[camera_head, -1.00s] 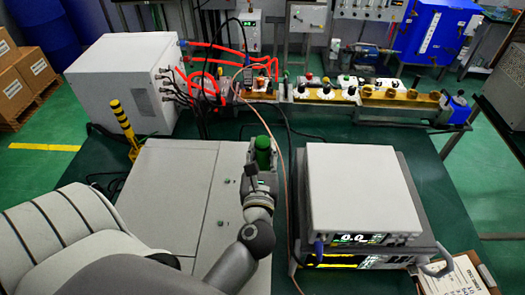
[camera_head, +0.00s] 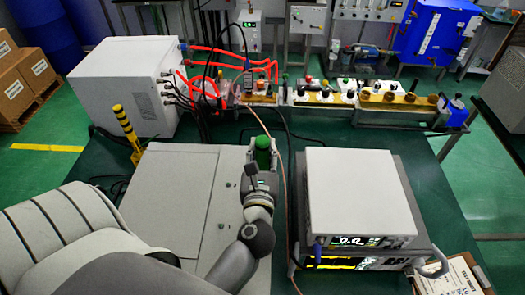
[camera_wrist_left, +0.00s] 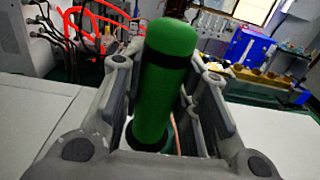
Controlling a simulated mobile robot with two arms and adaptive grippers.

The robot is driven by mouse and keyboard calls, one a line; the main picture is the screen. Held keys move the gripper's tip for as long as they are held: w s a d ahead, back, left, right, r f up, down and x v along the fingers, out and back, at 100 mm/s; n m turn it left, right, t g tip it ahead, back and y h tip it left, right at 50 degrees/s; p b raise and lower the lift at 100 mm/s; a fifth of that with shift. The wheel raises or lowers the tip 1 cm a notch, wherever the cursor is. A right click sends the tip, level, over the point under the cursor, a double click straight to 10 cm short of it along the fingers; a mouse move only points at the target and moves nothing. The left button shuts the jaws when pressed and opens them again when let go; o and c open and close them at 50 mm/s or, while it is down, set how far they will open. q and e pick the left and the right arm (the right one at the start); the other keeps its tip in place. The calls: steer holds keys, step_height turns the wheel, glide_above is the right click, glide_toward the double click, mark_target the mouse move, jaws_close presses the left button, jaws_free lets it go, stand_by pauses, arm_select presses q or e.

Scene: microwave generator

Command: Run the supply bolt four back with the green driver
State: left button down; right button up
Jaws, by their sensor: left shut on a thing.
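The green driver (camera_head: 263,152) is a green cylinder with a dark band near its top. It stands about upright in my left gripper (camera_head: 262,160). The left wrist view shows the driver (camera_wrist_left: 165,85) between the two fingers of the left gripper (camera_wrist_left: 165,95), which is shut on it. The gripper is over the right part of the white cabinet top, left of the instrument stack. The driver's lower end is hidden by the gripper. I cannot pick out the supply bolt four in these frames. My right gripper is not in view.
A white instrument stack (camera_head: 360,200) with a lit display stands to the right. A white box (camera_head: 125,85) with red and black cables is at the back left. A rail with knobs and brass parts (camera_head: 350,98) runs along the back. A yellow-black post (camera_head: 127,135) stands left.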

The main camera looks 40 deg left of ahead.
mark_target(263, 139)
arm_select(q)
steer(key=shift+r+p, duration=2.95)
steer(key=shift+r, duration=0.65)
steer(key=shift+f, duration=0.1)
